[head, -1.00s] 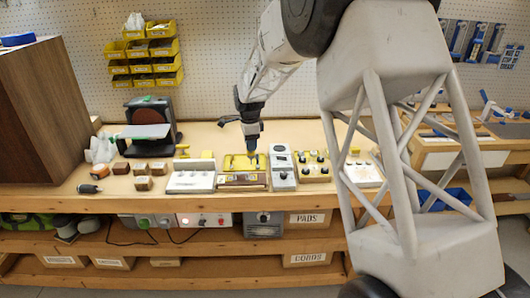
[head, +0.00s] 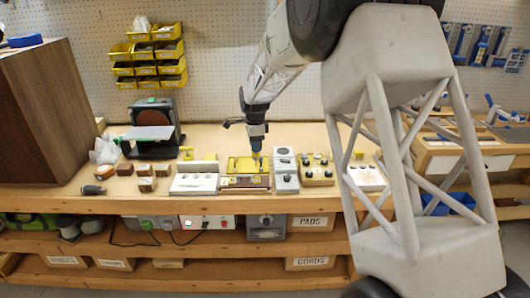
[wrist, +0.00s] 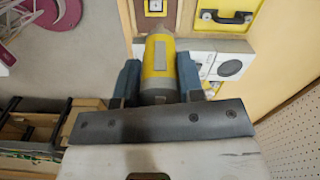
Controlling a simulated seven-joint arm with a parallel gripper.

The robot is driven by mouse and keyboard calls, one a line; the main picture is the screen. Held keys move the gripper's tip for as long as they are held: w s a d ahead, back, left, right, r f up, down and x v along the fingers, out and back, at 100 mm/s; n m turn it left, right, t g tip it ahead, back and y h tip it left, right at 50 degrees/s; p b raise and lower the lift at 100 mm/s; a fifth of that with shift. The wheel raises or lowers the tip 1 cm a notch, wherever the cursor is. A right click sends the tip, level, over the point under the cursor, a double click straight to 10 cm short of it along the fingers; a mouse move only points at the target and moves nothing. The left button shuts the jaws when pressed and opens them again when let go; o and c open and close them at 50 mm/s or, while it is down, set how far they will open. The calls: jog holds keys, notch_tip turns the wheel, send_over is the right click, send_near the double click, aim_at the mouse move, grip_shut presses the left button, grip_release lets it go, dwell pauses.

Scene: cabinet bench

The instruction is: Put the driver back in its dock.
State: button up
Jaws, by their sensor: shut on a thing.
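My gripper (head: 257,152) is over the middle of the bench, pointing down. In the wrist view its two blue-grey fingers (wrist: 157,80) are closed on the sides of the driver (wrist: 158,55), a yellow and grey cylinder with a tapered grey end. In the head view the driver is small and mostly hidden by the gripper. Below it are a yellow unit (head: 240,165) and a brown-fronted block (head: 244,183), also brown in the wrist view (wrist: 172,12). I cannot tell which part is the dock, or whether the driver's tip touches anything.
A white panel (head: 195,183) stands left of the yellow unit. A grey box (head: 285,175) and a yellow knobbed box (head: 317,172) stand close on its right. Small wooden blocks, a dark hand tool (head: 93,190) and a sander (head: 155,125) occupy the left side.

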jog(key=w+d, duration=1.2)
jog(key=w, duration=0.4)
jog(key=shift+w+d+r, duration=0.2)
jog(key=shift+w+r, duration=0.15)
jog(key=shift+f, duration=0.2)
jog(key=shift+f, duration=2.55)
jog(key=shift+f, duration=1.7)
dwell(1.6)
